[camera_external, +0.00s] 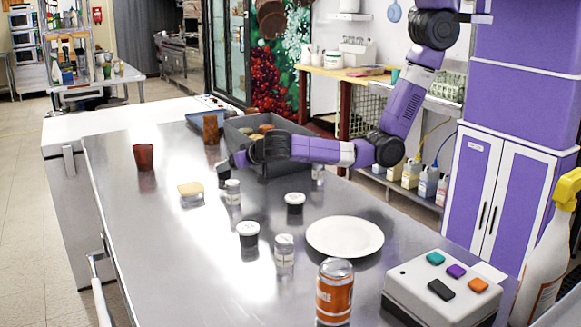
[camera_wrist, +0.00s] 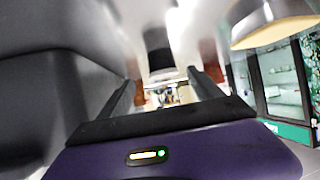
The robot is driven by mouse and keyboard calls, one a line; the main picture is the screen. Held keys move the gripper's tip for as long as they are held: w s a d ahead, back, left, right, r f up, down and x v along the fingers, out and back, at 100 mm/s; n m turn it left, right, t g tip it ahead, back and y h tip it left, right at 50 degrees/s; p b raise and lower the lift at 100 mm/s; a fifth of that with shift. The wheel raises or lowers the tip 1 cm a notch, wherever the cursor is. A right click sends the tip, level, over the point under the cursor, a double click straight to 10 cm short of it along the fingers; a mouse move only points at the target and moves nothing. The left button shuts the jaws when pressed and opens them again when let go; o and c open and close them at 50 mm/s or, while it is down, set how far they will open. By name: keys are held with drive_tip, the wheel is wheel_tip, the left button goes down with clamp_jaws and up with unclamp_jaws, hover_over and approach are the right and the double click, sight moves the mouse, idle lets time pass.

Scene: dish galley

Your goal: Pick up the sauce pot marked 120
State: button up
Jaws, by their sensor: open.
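Several small sauce pots stand on the steel counter. Two have dark bodies and pale lids, a front one (camera_external: 248,234) and one near the plate (camera_external: 295,203). Paler ones stand at the front (camera_external: 284,249), below my gripper (camera_external: 232,191) and by my forearm (camera_external: 318,173). No marking is legible, so I cannot tell which is 120. My gripper (camera_external: 230,160) is low over the counter beside a dark pot (camera_external: 223,171). In the wrist view my gripper's fingers (camera_wrist: 165,95) are apart; a blurred dark-and-pale object (camera_wrist: 158,55) shows between them, and I cannot tell whether it touches.
A grey bin (camera_external: 240,135) holding food stands behind my gripper. A brown cup (camera_external: 143,157), a taller brown cup (camera_external: 210,129) and a yellowish block (camera_external: 191,189) are left. A white plate (camera_external: 345,237), orange can (camera_external: 334,292) and button box (camera_external: 442,292) occupy the right front.

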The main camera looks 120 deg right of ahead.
drive_tip(key=shift+w+p+x, duration=0.1)
drive_tip(key=shift+p+x, duration=0.35)
drive_tip(key=shift+x, duration=1.2)
drive_tip(key=shift+w+p+x, duration=0.15)
drive_tip(key=shift+p+x, duration=0.3)
drive_tip(key=shift+x, duration=1.15)
drive_tip(key=c, duration=1.3)
drive_tip(key=shift+r, duration=0.1)
drive_tip(key=shift+c, duration=0.7)
drive_tip(key=shift+r, duration=0.1)
